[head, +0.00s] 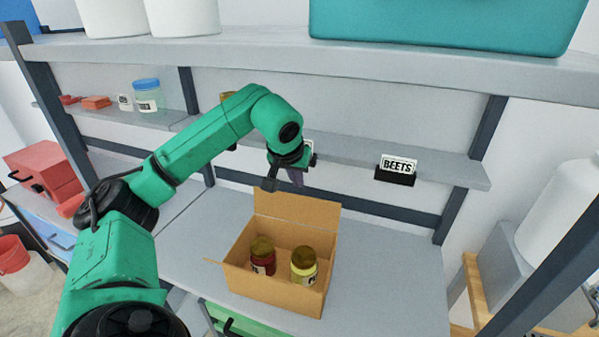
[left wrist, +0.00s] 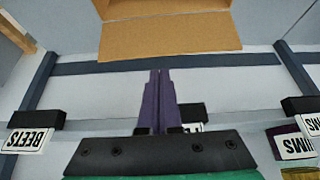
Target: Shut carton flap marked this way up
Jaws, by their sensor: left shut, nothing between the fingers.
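An open brown cardboard carton (head: 275,292) stands on the grey shelf. Two lidded jars are inside, a red one (head: 263,256) and a pale yellow one (head: 304,265). I can read no "this way up" marking. My left gripper (head: 297,182) is above and behind the raised far flap, with its purple fingers shut and empty. In the left wrist view the shut fingers (left wrist: 160,80) point toward the cardboard flap (left wrist: 170,36), with a visible gap. My right gripper is not in view.
A BEETS label holder (head: 396,171) sits on the narrow shelf behind, right of my gripper. The upper shelf (head: 400,68) holds a teal bin (head: 440,22) and white containers. The grey surface right of the carton (head: 385,280) is clear.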

